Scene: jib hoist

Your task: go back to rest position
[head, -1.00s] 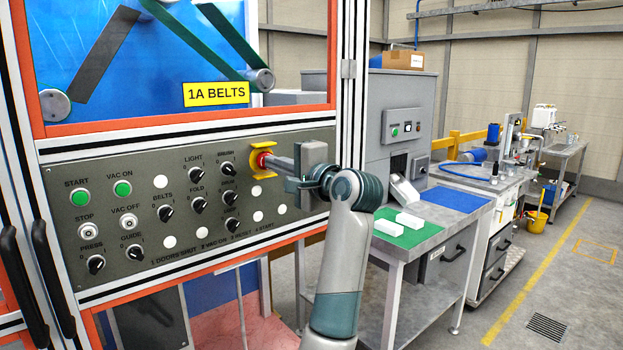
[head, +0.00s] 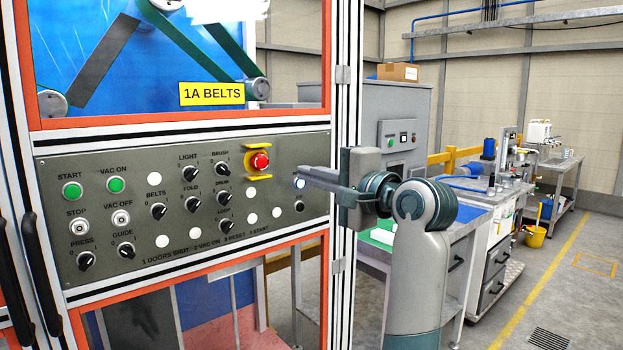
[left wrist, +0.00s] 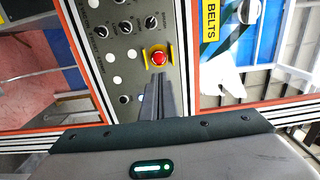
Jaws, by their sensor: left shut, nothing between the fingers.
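My left gripper (head: 302,179) is shut and empty, in front of the right end of the grey control panel (head: 105,241). In the head view its fingertips are to the right of and below the red emergency stop button (head: 260,161) in its yellow guard. In the left wrist view the shut fingers (left wrist: 157,82) point toward the red button (left wrist: 159,58), with a gap that I cannot measure. The fingers hide a small part of the panel. My right gripper is in neither view.
The machine frame's post (head: 345,75) stands close by my left gripper. To the right is a grey workbench (head: 376,255) with a green mat and a blue mat. A yellow bucket (head: 536,236) stands on the floor farther back. Floor on the right is open.

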